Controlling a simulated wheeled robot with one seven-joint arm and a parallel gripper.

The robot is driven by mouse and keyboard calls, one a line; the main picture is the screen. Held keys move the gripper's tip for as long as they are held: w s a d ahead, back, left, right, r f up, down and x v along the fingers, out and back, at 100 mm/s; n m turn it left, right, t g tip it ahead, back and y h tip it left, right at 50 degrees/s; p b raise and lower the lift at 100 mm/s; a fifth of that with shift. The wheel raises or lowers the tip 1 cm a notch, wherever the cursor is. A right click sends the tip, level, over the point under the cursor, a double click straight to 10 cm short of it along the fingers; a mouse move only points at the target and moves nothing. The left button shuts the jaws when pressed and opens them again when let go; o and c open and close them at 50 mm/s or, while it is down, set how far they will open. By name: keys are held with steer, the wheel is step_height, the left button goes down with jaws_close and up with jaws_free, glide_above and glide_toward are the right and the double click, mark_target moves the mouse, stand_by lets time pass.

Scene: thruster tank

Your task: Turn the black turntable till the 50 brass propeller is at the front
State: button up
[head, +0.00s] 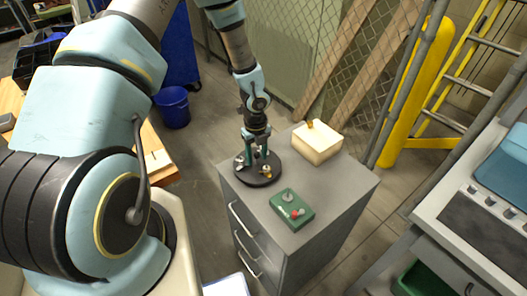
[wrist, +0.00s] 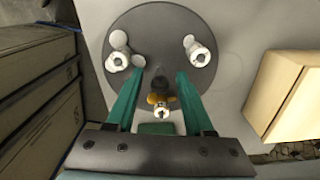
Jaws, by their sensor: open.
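The black turntable (head: 258,180) lies on the grey cabinet and also fills much of the wrist view (wrist: 158,20). A brass propeller (head: 267,175) on a pale hub is near its front edge in the head view. It shows between my fingers in the wrist view (wrist: 158,98). Two pale grey propellers stand on the disc, one at left (wrist: 118,52) and one at right (wrist: 197,51). No number is readable. My gripper (head: 256,160) is open over the disc, its green fingers (wrist: 160,76) pointing down; I cannot tell whether they touch anything.
A green box (head: 292,212) with a red button and a grey knob sits in front of the turntable on the cabinet top (head: 336,188). A cream box (head: 317,145) with a brass piece on top stands behind at right. The cabinet's front right corner is clear.

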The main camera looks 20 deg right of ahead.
steer(key=shift+r+p, duration=0.75)
steer(key=shift+r, duration=3.75)
